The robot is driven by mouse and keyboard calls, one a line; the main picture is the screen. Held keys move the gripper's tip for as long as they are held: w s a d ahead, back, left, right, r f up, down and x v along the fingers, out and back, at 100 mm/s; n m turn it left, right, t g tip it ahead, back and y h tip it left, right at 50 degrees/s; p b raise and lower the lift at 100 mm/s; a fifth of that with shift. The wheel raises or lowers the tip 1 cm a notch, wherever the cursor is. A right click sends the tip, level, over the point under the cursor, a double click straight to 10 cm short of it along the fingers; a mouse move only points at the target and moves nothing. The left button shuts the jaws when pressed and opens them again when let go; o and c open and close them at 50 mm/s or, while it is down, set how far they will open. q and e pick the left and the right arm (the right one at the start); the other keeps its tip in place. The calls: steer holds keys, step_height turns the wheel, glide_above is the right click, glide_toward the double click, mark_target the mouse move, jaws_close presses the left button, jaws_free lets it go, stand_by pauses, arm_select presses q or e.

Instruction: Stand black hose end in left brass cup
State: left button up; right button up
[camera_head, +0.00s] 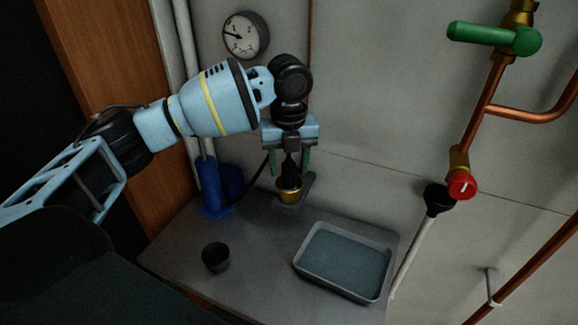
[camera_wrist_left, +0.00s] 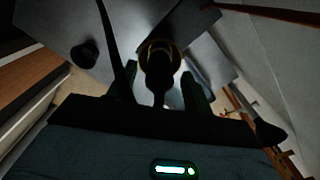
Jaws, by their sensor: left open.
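The black hose end (camera_head: 290,170) stands about upright with its lower end in the brass cup (camera_head: 289,193), on a grey bracket at the back of the bench. In the left wrist view the rim of the brass cup (camera_wrist_left: 173,48) shows around the dark hose end (camera_wrist_left: 158,72). My left gripper (camera_head: 290,165) is above the cup, its green fingers open on either side of the hose end, with gaps visible. The fingers also show in the left wrist view (camera_wrist_left: 160,92). The cup's inside is hidden. My right gripper is not in view.
A grey tray (camera_head: 328,287) and a small black cup (camera_head: 215,257) stand on the grey bench (camera_head: 262,285). A blue holder (camera_head: 216,195) with pipes is left of the brass cup. Copper pipes with a green-handled valve (camera_head: 492,36) are at the right. A gauge (camera_head: 245,35) hangs behind.

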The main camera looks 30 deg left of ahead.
arm_select(q)
step_height(320, 180, up, 11)
steer(key=shift+r, duration=0.2)
stand_by(0.6)
